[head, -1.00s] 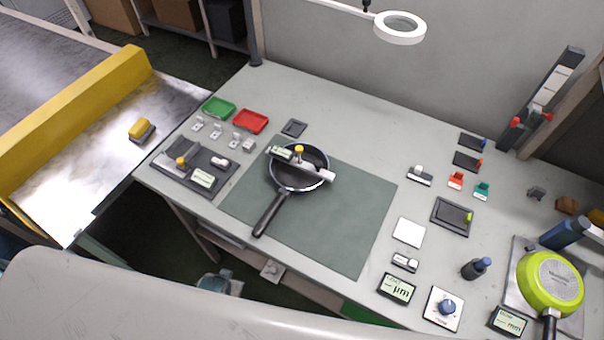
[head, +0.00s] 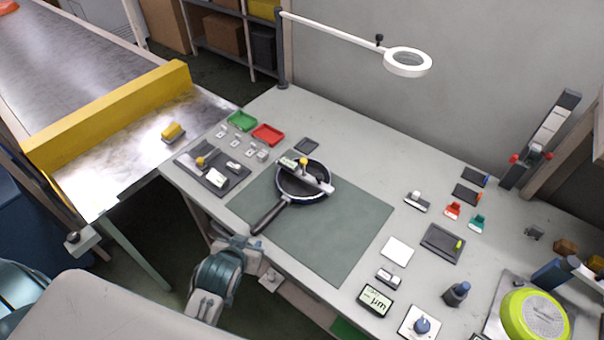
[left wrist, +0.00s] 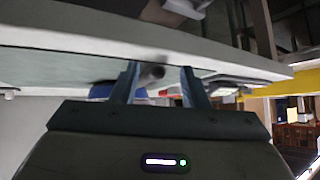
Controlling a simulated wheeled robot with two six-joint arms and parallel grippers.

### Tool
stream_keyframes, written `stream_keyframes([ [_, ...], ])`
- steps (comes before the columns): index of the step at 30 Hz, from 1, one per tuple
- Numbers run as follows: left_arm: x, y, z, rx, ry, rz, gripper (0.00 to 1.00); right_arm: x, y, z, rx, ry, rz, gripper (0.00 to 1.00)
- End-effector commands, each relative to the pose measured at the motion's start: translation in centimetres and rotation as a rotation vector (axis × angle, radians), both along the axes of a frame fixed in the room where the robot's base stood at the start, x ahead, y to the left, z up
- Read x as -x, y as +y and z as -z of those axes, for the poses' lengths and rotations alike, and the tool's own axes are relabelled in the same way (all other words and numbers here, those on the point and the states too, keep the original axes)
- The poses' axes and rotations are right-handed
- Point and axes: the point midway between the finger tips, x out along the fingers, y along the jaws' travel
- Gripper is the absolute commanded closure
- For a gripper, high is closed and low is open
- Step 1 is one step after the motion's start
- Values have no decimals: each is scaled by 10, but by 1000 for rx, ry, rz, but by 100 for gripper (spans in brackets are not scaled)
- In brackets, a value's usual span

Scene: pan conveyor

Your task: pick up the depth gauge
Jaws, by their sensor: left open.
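The depth gauge (head: 312,178) appears to be the pale bar tool with a small display and a yellow knob. It lies across the rim of the black pan (head: 284,202), which sits on the green mat with its handle toward the front edge. My left gripper (head: 254,243) is at the table's front edge by the handle's end, apart from the gauge. In the left wrist view its open fingers (left wrist: 160,82) point toward the table edge, with a blurred dark rounded end between them. My right gripper is not in view.
A dark tray (head: 233,181) with another display and yellow knob lies left of the mat (head: 335,245). Green and red trays (head: 268,134) stand behind. A ring lamp (head: 407,62) overhangs the back. A lime pan (head: 533,318) is at right. The mat's right half is clear.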

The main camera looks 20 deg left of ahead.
Motion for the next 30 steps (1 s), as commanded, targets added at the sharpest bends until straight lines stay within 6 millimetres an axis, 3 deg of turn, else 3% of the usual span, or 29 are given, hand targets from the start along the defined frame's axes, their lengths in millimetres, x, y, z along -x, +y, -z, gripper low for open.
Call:
stream_keyframes([
  [11,-65,-18,-23,5,-292,-14,59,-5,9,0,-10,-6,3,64],
  [18,-124,-54,-55,19,-621,25,59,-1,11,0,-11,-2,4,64],
  [24,-141,-73,-71,29,-753,56,59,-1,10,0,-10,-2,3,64],
  [30,-165,-74,-73,29,-773,63,59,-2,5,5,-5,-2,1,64],
])
